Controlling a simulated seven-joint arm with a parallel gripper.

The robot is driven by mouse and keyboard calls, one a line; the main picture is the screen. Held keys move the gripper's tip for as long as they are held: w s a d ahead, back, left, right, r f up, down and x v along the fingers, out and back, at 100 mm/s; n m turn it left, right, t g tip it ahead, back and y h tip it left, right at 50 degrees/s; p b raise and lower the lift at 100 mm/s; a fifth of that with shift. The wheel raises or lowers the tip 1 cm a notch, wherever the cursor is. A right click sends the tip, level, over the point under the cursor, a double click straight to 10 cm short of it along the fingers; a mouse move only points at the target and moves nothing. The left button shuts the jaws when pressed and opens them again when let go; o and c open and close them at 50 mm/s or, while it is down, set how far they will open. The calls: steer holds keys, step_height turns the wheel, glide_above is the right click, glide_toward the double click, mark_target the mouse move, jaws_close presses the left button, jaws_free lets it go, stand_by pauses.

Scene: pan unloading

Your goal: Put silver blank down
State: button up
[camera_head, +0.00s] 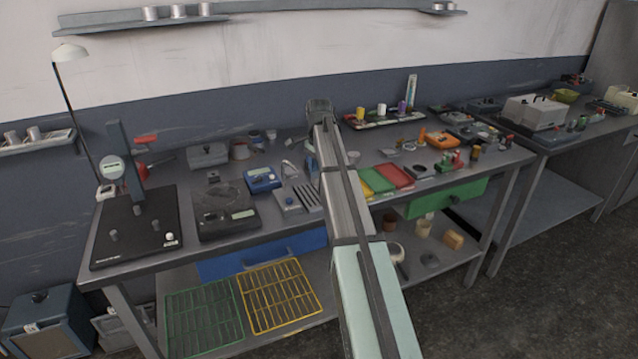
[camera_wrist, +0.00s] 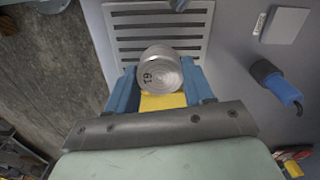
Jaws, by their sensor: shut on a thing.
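The silver blank (camera_wrist: 160,68) is a short metal cylinder with dark marks on its round end face. In the wrist view it sits between the two blue fingers of my gripper (camera_wrist: 158,82), which is shut on it. Beyond the blank lies a grey slotted plate (camera_wrist: 205,30); the blank overlaps its near edge in the picture. I cannot tell whether the blank touches the plate. In the head view the slotted plate (camera_head: 309,198) lies on the bench beside my arm, which hides much of my gripper and the blank.
A blue-handled tool (camera_wrist: 278,88) and a flat grey block (camera_wrist: 284,25) lie right of the plate in the wrist view. On the bench, a blue device (camera_head: 262,179) and a black scale (camera_head: 222,210) stand left. Red (camera_head: 394,175) and green trays lie right of my arm.

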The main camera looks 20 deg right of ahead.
steer(key=shift+f, duration=1.8)
steer(key=o, duration=1.1)
steer(key=shift+f, duration=0.15)
step_height(320, 180, up, 12)
steer(key=shift+r, duration=0.15)
